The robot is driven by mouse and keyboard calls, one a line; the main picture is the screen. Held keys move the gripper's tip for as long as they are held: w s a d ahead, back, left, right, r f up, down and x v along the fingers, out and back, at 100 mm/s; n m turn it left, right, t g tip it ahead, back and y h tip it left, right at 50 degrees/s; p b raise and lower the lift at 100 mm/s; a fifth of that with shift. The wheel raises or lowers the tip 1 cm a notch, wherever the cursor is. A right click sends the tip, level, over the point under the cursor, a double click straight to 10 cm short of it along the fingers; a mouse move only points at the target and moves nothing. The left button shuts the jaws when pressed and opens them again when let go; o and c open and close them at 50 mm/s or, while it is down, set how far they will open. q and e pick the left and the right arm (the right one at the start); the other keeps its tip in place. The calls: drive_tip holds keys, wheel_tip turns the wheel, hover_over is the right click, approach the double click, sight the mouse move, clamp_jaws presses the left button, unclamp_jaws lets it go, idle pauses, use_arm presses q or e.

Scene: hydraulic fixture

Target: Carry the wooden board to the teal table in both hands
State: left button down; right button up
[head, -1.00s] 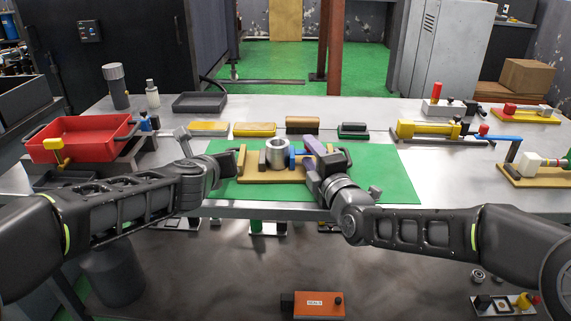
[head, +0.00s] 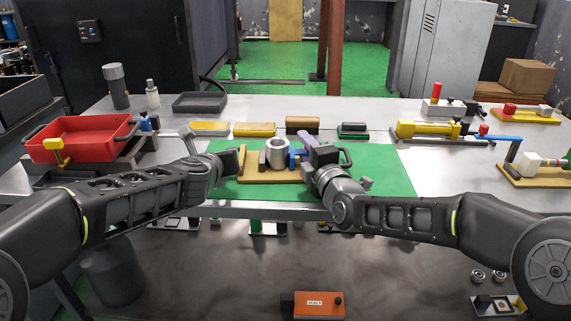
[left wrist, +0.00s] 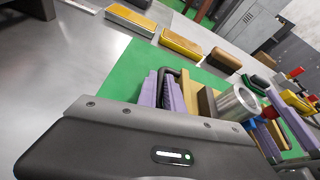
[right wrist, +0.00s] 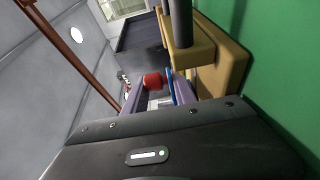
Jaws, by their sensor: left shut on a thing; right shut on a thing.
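The wooden board (head: 262,179) is over the green mat (head: 385,180) on the grey worktable; I cannot tell whether it touches the mat. It carries a metal ring (head: 277,153), upright wooden blocks and a blue piece, and also shows in the right wrist view (right wrist: 228,62). My left gripper (head: 236,161) is at its left end, and in the left wrist view its purple fingers are shut on the board's black handle (left wrist: 171,76). I see no teal table.
A red tray (head: 80,136) stands at the left. Yellow and dark blocks (head: 255,130) lie in a row behind the mat. A yellow cylinder fixture (head: 430,129) stands at the right. An orange box (head: 318,304) is low in front.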

clamp_jaws()
